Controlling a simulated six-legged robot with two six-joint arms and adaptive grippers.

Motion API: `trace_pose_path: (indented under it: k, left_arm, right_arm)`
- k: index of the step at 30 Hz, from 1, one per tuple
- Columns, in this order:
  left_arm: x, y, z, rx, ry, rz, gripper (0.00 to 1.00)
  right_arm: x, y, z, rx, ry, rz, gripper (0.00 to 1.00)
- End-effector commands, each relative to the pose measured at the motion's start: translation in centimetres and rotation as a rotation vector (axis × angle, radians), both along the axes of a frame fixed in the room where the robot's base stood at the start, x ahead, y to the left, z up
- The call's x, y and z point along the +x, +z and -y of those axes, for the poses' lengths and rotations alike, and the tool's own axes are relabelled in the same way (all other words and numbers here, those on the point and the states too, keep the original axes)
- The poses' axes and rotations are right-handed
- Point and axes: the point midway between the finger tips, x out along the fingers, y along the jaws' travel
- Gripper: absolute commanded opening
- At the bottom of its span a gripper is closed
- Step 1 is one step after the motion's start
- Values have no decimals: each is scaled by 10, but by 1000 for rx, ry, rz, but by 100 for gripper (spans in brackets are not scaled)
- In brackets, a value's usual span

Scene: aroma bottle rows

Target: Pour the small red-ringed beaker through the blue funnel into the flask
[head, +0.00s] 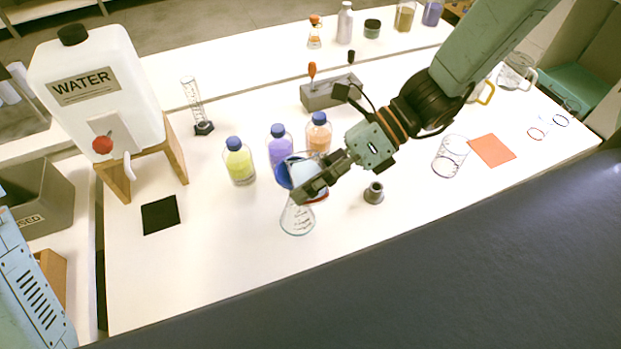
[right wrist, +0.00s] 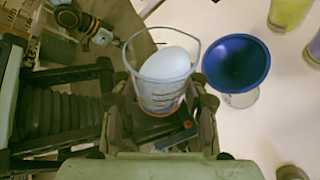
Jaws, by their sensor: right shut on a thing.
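My right gripper (head: 318,184) is shut on the small beaker (head: 309,172), at the blue funnel (head: 283,176). In the right wrist view the clear, graduated beaker (right wrist: 163,92) sits between the fingers (right wrist: 160,118) with a pale, whitish content. A reddish band shows faintly near its base. The blue funnel (right wrist: 236,62) is just right of the beaker there, its bowl looking empty. The clear conical flask (head: 297,218) stands on the table below the funnel, partly hidden in the right wrist view (right wrist: 243,98). I see no stream. My left gripper is out of view.
Yellow (head: 239,163), purple (head: 280,150) and orange (head: 319,135) blue-capped bottles stand close behind the funnel. A small grey cylinder (head: 373,193) is right of the flask. A clear glass vessel (head: 449,157) and an orange mat (head: 491,150) lie further right.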

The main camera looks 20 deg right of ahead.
Motion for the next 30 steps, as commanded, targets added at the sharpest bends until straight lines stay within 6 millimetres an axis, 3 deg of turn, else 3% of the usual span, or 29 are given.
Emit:
trace_pose_path:
  k: [16,30]
  left_arm:
    - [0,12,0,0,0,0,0]
    - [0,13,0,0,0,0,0]
  right_arm:
    - [2,-4,0,-10,0,-208,10]
    - [2,-4,0,-8,0,-212,10]
